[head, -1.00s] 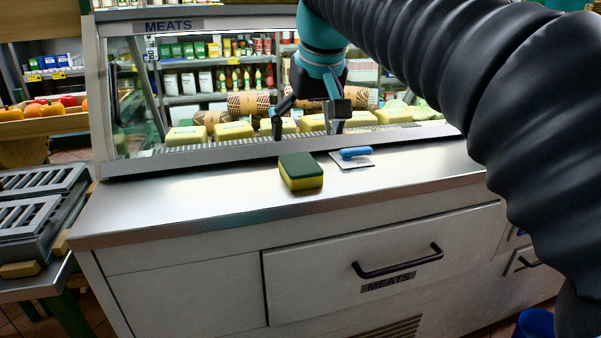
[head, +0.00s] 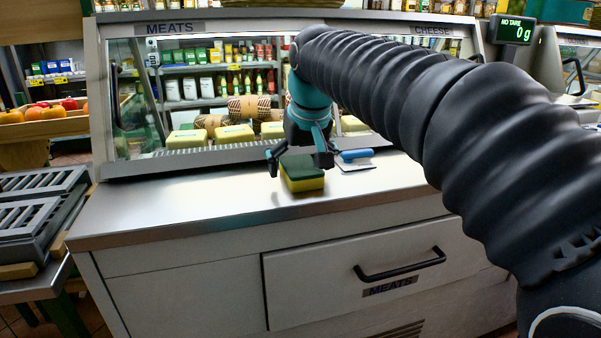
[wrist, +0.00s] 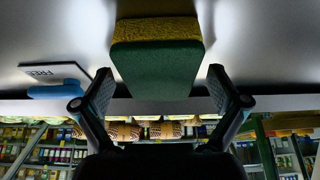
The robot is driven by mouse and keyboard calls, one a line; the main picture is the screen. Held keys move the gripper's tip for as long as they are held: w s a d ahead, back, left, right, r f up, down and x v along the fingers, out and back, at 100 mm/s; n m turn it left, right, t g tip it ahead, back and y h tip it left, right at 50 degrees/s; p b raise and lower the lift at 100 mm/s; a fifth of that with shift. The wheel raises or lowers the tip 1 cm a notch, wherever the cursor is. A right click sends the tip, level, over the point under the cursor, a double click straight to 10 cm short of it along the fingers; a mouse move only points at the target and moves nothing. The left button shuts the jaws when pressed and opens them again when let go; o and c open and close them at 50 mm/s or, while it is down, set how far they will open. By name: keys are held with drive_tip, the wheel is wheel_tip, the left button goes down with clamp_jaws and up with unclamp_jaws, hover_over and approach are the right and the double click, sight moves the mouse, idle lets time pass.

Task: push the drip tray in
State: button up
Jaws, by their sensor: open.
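No part is plainly recognisable as the drip tray. Dark grey slatted trays (head: 33,215) lie on a low stand at the left in the head view; I cannot tell whether one is the drip tray. My gripper (head: 298,160) is open and empty, pointing down over the counter at a green and yellow sponge (head: 303,182). In the wrist view the sponge (wrist: 157,65) shows between and beyond the open fingers (wrist: 160,78), with gaps on both sides.
The steel counter (head: 190,205) is clear left of the sponge. A blue-handled scraper (head: 355,156) lies right of it. Behind stands the glass meats case with yellow blocks (head: 187,138). A drawer with a black handle (head: 400,266) is in the counter front. A scale display (head: 515,31) stands at right.

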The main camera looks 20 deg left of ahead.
drive_tip(key=shift+f, duration=0.2)
idle(0.7)
drive_tip(key=c, duration=0.9)
drive_tip(key=shift+o, duration=0.2)
drive_tip(key=shift+r, duration=0.15)
